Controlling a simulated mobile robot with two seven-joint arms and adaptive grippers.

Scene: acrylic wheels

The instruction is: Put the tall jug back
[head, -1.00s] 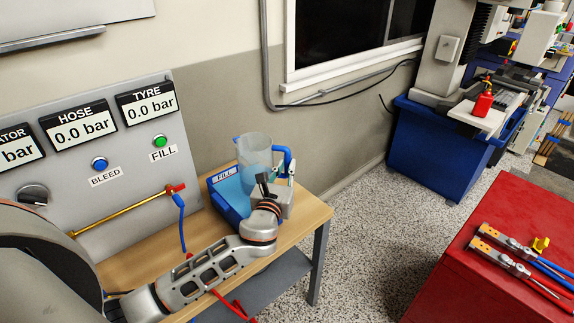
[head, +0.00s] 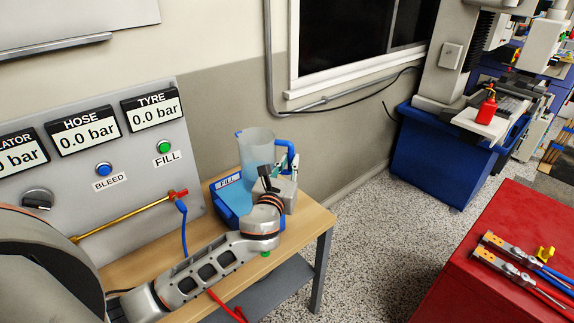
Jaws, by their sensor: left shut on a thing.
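The tall jug (head: 257,148) is clear and bluish, with a blue handle on its right side. It looks upright at the far end of the bench, in front of the wall. My left gripper (head: 288,168) is shut on the jug at its handle side; my own wrist and the jug partly hide the fingers. My right gripper is not in view.
A gauge panel (head: 130,175) with a brass pipe and blue hose stands left of the jug. The wooden bench top (head: 315,220) has a bare strip at its right edge. A red cabinet (head: 500,225) carries two tools. Speckled floor lies between.

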